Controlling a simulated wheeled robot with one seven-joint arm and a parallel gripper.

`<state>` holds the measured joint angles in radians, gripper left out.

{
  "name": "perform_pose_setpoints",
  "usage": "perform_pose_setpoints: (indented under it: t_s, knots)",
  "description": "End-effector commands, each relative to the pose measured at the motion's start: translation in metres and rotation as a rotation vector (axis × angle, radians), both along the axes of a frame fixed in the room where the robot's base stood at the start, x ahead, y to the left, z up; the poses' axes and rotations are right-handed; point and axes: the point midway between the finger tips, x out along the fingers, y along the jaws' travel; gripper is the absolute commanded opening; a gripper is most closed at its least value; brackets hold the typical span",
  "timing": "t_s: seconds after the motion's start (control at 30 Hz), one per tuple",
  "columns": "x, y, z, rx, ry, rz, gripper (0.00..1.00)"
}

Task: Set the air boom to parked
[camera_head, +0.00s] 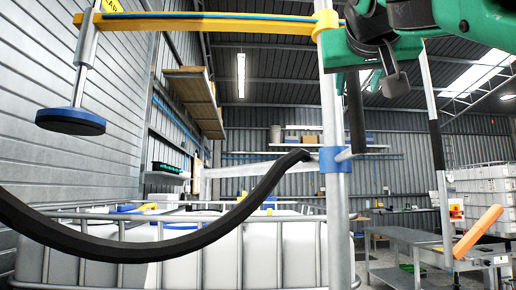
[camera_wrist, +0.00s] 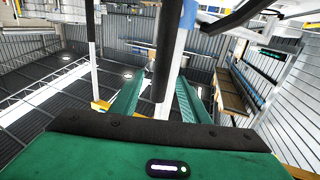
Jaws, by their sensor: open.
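The air boom (camera_head: 205,22) is a yellow arm with a blue line along it, reaching left from the grey upright post (camera_head: 333,110) in the head view. At its left end a rod hangs down to a dark blue disc (camera_head: 71,121). A black upright bar (camera_head: 357,112) hangs just right of the post. In the wrist view a black bar (camera_wrist: 166,55) runs down between the green fingers of my gripper (camera_wrist: 160,95), which are apart on either side of it. Whether they touch it cannot be told. My wrist hides the boom's right part in the head view.
A black hose (camera_head: 150,245) loops from the blue collar (camera_head: 335,158) across the front left. White caged tanks (camera_head: 200,255) stand behind. A second post with a black sleeve (camera_head: 437,145) and an orange bar (camera_head: 478,232) are at the right, near a metal table (camera_head: 410,240).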

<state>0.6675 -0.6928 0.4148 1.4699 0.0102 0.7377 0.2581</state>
Motion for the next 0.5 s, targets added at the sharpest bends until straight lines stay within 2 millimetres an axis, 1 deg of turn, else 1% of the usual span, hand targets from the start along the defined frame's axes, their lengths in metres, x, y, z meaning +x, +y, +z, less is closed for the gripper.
perform_pose_setpoints:
  t_s: [0.03, 0.3, 0.5]
  knots:
    - [0.008, -0.003, -0.001, 0.001, 0.004, 0.001, 0.42]
    - [0.053, -0.015, -0.001, 0.002, 0.005, 0.006, 0.42]
    - [0.078, -0.023, -0.001, 0.001, 0.004, 0.008, 0.42]
